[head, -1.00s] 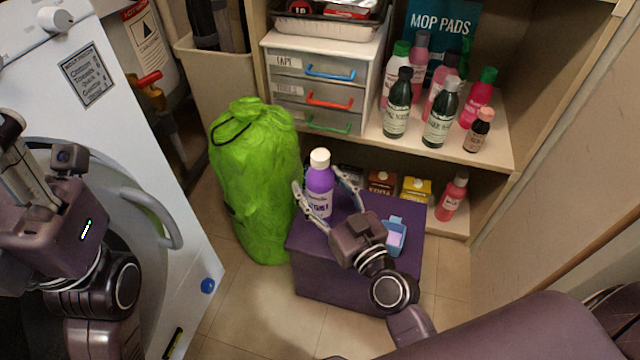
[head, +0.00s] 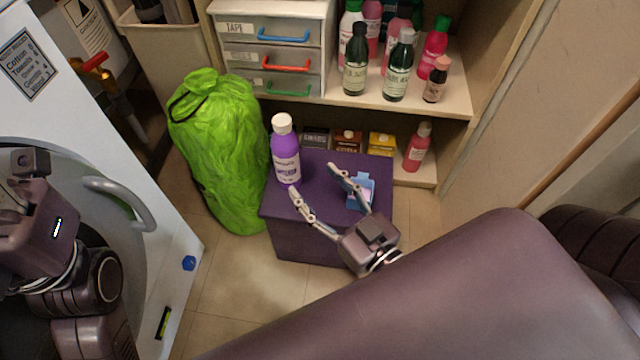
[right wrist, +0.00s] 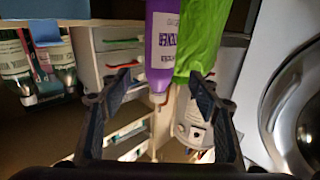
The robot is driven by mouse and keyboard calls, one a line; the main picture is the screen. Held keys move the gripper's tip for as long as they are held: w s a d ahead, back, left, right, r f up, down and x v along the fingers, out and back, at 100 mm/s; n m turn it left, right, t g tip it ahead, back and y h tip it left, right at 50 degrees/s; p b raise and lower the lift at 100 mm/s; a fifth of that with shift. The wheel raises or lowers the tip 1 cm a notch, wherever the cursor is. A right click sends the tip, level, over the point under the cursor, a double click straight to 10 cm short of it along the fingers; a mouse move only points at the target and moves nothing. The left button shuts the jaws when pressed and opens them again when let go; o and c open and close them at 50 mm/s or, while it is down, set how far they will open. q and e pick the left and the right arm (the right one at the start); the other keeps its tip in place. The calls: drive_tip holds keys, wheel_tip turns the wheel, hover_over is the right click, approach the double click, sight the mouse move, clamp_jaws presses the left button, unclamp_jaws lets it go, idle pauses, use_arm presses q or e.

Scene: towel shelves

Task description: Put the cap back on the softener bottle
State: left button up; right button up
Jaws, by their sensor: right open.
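The purple softener bottle (head: 285,160) stands upright on a purple box (head: 320,245) in the head view. A white cap (head: 282,124) sits on its top; I cannot tell how tightly. My right gripper (head: 316,181) is open and empty, to the lower right of the bottle and apart from it. In the right wrist view the bottle (right wrist: 162,50) appears upside down beyond the open fingers (right wrist: 161,78). My left gripper (head: 40,225) is at the left edge by the washer, its fingers out of the picture.
A blue scoop-like container (head: 361,192) lies on the box by a right finger. A green bag (head: 218,150) stands left of the box. Shelves behind hold several bottles (head: 398,70) and a drawer unit (head: 330,25). The washer (head: 150,260) is at left. Floor shows between washer and box.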

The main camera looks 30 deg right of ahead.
drive_tip(key=shift+s, duration=0.3)
idle(0.4)
